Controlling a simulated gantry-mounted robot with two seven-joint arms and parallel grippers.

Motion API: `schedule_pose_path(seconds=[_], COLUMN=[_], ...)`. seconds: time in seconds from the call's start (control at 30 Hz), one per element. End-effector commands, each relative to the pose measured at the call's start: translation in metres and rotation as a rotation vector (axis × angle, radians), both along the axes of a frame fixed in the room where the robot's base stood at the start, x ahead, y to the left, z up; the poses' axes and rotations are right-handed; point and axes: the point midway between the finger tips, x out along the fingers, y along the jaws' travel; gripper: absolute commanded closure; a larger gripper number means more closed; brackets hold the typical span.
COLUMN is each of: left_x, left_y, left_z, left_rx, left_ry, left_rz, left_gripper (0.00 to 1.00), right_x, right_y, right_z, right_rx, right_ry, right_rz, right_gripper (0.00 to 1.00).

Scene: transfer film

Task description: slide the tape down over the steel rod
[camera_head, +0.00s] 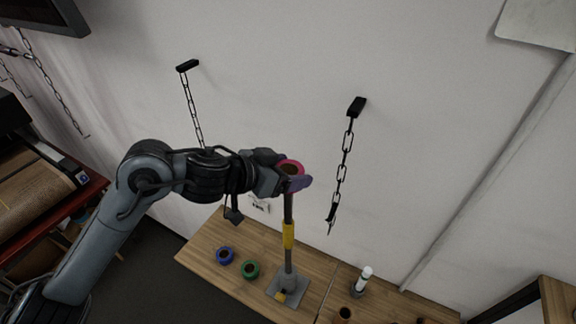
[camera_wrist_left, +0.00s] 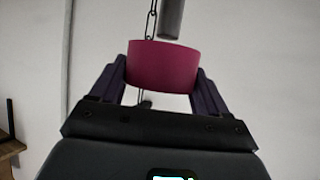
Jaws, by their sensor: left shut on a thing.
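My left gripper (camera_head: 293,177) is shut on a pink tape roll (camera_head: 291,165), one finger on each side of it. The roll also shows between the dark purple fingers in the left wrist view (camera_wrist_left: 162,66). In the head view the roll is at the upper end of the upright steel rod (camera_head: 288,209). The rod has a yellow band and stands on a grey square base on the table. A grey cylinder, likely the rod (camera_wrist_left: 171,18), ends at the roll's upper edge in the wrist view. I cannot tell whether the rod's tip is inside the roll. My right gripper is out of view.
A blue roll (camera_head: 225,255) and a green roll (camera_head: 250,269) lie on the wooden table (camera_head: 215,238) left of the base. A white-topped bottle (camera_head: 364,279) stands to the right. Two chains hang on the wall behind, one (camera_head: 343,165) right of the rod.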

Motion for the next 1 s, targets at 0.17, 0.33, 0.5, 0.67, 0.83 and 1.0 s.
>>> schedule_pose_path(seconds=[0.17, 0.33, 0.5, 0.67, 0.83, 1.0], left_x=[0.0001, 0.0000, 0.0000, 0.0000, 0.0001, 0.0000], left_y=[0.0000, 0.0000, 0.0000, 0.0000, -0.0001, 0.0000], left_z=[-0.0028, -0.0026, -0.0024, -0.0020, -0.0014, -0.0020], left_rx=[0.000, 0.000, 0.000, 0.000, 0.000, 0.000], left_ry=[-0.002, -0.002, -0.002, -0.002, -0.002, -0.002], left_rz=[0.000, 0.000, 0.000, 0.000, 0.000, 0.000], left_gripper=[0.56, 0.56, 0.56, 0.56, 0.56, 0.56], right_x=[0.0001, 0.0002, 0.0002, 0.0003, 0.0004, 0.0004], right_y=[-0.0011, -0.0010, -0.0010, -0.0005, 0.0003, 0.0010], right_z=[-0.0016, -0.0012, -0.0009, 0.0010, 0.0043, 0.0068], right_rx=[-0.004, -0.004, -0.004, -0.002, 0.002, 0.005], right_ry=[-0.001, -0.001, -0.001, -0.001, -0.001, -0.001], right_rz=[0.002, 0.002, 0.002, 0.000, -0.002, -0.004], right_gripper=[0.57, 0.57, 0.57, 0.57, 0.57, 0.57])
